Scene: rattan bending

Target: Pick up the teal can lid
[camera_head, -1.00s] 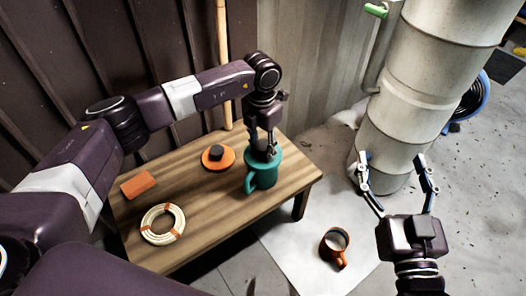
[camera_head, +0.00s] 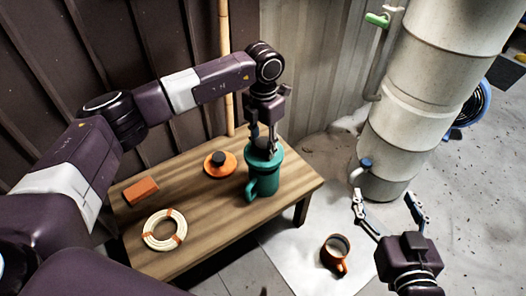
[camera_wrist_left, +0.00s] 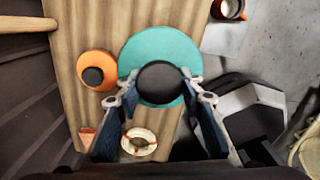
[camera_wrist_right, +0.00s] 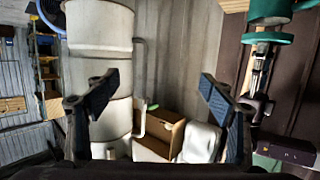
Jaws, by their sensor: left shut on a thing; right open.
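The teal can lid (camera_head: 279,153) is a flat disc with a dark round knob (camera_wrist_left: 160,84), seen from above in the left wrist view. My left gripper (camera_head: 264,142) is shut on the knob from above, one finger on each side. The teal can (camera_head: 263,180), with a side handle, stands upright on the wooden table under the lid. In the right wrist view, a narrow gap shows between the lid (camera_wrist_right: 266,38) and the can (camera_wrist_right: 270,10). My right gripper (camera_head: 386,202) is open and empty, to the right of the table.
On the wooden table (camera_head: 205,215) are an orange disc with a black knob (camera_head: 220,169), an orange block (camera_head: 141,190) and a cream coil (camera_head: 164,230). An orange mug (camera_head: 334,258) stands on the floor sheet. A large pale pipe (camera_head: 418,105) rises behind my right gripper.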

